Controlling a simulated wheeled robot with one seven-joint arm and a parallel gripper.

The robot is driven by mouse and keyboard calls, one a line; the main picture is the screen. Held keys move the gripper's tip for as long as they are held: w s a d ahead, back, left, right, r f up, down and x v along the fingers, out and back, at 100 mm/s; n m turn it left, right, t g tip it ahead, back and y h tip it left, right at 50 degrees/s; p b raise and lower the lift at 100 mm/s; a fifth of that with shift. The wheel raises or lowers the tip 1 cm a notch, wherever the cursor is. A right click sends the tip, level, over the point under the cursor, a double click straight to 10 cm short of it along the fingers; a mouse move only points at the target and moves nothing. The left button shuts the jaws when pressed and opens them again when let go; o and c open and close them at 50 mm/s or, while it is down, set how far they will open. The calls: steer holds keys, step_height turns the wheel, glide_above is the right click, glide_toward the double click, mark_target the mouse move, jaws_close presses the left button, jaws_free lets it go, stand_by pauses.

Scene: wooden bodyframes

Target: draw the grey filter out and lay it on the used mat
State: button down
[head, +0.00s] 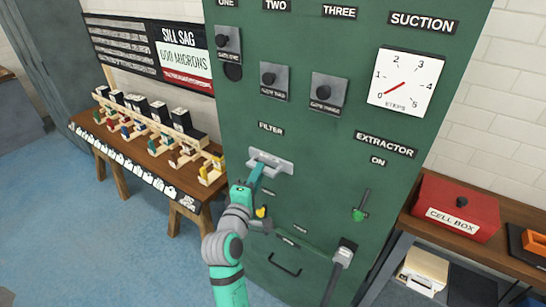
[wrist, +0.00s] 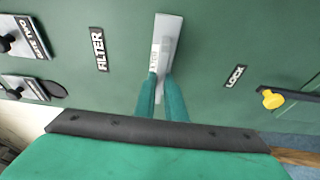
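The grey filter's light grey plate (head: 270,163) is on the green cabinet front, under the FILTER label; it also shows in the wrist view (wrist: 168,32). A small labelled grey tab (wrist: 155,60) stands out from it. My gripper (head: 257,176) reaches up to the plate from below. In the wrist view its two teal fingers (wrist: 160,80) come close together at the tab, with a narrow gap between them. I cannot tell whether they press on it. No mat reading "used" can be made out.
A grey-handled part (head: 344,255) is lower right. A red cell box (head: 455,205) and a dark mat or tray (head: 515,239) with an orange item are on the right bench.

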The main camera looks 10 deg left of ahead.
steer(key=shift+d, duration=0.4)
steer(key=shift+s+a, duration=0.35)
steer(key=shift+s, duration=0.3)
steer(key=s+a, duration=0.4)
steer(key=s, duration=0.7)
stand_by(1.9)
steer(key=shift+a, duration=0.15)
